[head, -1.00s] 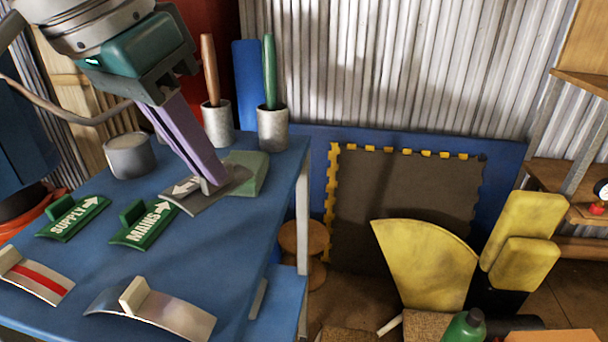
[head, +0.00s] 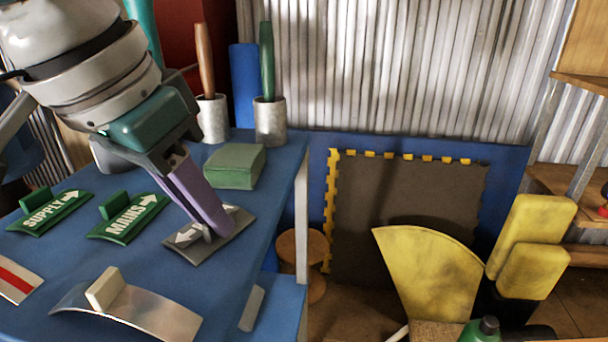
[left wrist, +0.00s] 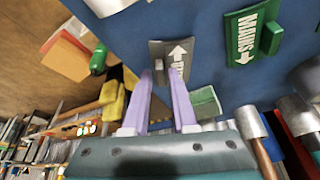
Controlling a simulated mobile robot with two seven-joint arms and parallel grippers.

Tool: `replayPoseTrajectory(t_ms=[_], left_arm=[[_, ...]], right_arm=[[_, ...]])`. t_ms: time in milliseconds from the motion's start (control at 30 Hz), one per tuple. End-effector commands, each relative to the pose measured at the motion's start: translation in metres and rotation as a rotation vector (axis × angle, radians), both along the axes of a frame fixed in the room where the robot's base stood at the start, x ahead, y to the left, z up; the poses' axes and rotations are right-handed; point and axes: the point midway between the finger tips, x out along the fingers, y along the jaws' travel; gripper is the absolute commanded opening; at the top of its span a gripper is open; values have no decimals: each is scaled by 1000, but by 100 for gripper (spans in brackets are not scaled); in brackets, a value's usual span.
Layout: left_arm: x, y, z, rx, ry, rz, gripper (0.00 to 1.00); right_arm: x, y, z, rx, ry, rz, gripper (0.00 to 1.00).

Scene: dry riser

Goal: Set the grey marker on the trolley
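The grey marker (head: 232,224) is a curved dark plate with a white arrow and a small tab. My left gripper (head: 212,232) comes down on it from above, its purple fingers closed about the tab. In the left wrist view the marker (left wrist: 181,52) shows just beyond the fingertips (left wrist: 160,76), the tab between them. The marker appears at or just above the blue top of the trolley (head: 215,295), near its right edge; I cannot tell whether it touches. Part of its lettering is hidden by the fingers. My right gripper is not in view.
Green SUPPLY (head: 50,215) and MAINS (head: 128,222) markers lie left. A silver plate (head: 150,312) and a red-striped plate (head: 15,280) lie in front. A green block (head: 235,167) and two metal cups (head: 270,122) stand behind. Blue surface is bare between the marker and silver plate.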

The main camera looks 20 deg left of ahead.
Motion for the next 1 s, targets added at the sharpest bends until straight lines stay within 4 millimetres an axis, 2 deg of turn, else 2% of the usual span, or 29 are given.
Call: replayPoseTrajectory(t_ms=[33,100,133,367,467,800,1000], left_arm=[[0,0,0,0,0,0,32],[0,0,0,0,-1,0,40],[0,0,0,0,-1,0,41],[0,0,1,0,-1,0,41],[-2,0,9,0,-4,-1,41],[-28,5,76,0,-7,-1,41],[-41,6,105,0,-4,-1,41]], right_arm=[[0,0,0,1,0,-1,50],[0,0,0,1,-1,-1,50],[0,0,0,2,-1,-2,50],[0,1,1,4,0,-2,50],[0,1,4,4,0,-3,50],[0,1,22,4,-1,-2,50],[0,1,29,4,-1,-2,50]])
